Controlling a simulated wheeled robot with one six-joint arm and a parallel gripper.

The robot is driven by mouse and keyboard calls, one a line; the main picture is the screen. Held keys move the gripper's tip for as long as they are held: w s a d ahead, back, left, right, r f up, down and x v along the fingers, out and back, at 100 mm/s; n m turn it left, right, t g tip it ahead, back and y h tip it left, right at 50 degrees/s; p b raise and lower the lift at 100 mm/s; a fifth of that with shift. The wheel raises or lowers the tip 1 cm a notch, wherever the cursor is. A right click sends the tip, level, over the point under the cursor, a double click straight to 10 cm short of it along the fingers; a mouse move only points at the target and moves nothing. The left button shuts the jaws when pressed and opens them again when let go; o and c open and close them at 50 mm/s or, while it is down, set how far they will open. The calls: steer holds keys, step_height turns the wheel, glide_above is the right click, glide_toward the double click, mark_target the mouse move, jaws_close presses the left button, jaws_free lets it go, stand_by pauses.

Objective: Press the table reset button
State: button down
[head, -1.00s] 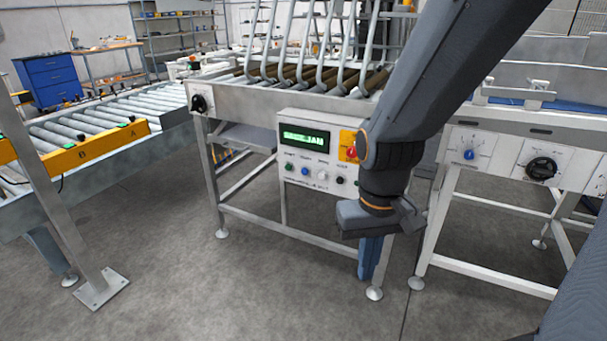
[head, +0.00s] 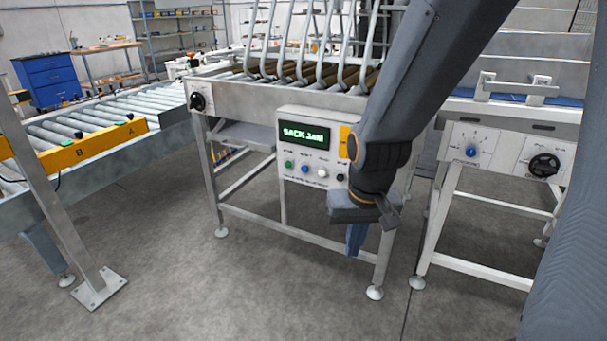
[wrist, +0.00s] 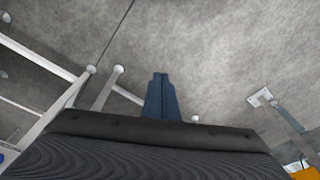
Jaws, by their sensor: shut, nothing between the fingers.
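In the head view a white control panel (head: 301,188) hangs on the front of the roller table. Its green display (head: 305,136) reads "SACK JAM". Below it sit a green button (head: 288,165), a blue button (head: 305,168), a white button (head: 321,172) and a black knob or button (head: 340,178). Their labels are too small to read, so I cannot tell which is the table reset. My gripper (head: 354,246) points down in front of the table, right of and below the buttons. In the wrist view the blue fingers (wrist: 160,77) are together and empty, above the floor.
A yellow plate (head: 344,142) on the panel is mostly hidden by my arm. A second machine with a blue knob (head: 471,151) and black handwheel (head: 544,165) stands right. A roller conveyor (head: 110,121) and steel post (head: 67,210) stand left. Floor in front is clear.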

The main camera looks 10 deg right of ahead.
mark_target(304, 169)
steer(key=w+a+f+m+t+y+b, duration=0.1)
steer(key=w+t+b, duration=0.5)
steer(key=w, duration=0.7)
steer(key=w+a+f+m+t+y+b, duration=0.1)
steer(key=w+a+f+m+t+b, duration=0.3)
steer(key=w, duration=1)
steer(key=w+a+f+m+t+b, duration=0.3)
steer(key=w+f+t+b, duration=0.4)
steer(key=w, duration=0.7)
steer(key=shift+a+f+m+t+y+b, duration=0.2)
steer(key=shift+m+t+y+b, duration=0.25)
steer(key=shift+t, duration=0.25)
steer(key=shift+w+d, duration=0.1)
steer(key=w+d+b, duration=0.3)
steer(key=w+d, duration=0.2)
steer(key=w, duration=0.2)
steer(key=shift+w+d, duration=0.1)
steer(key=shift+w+d, duration=0.2)
steer(key=shift+w, duration=0.05)
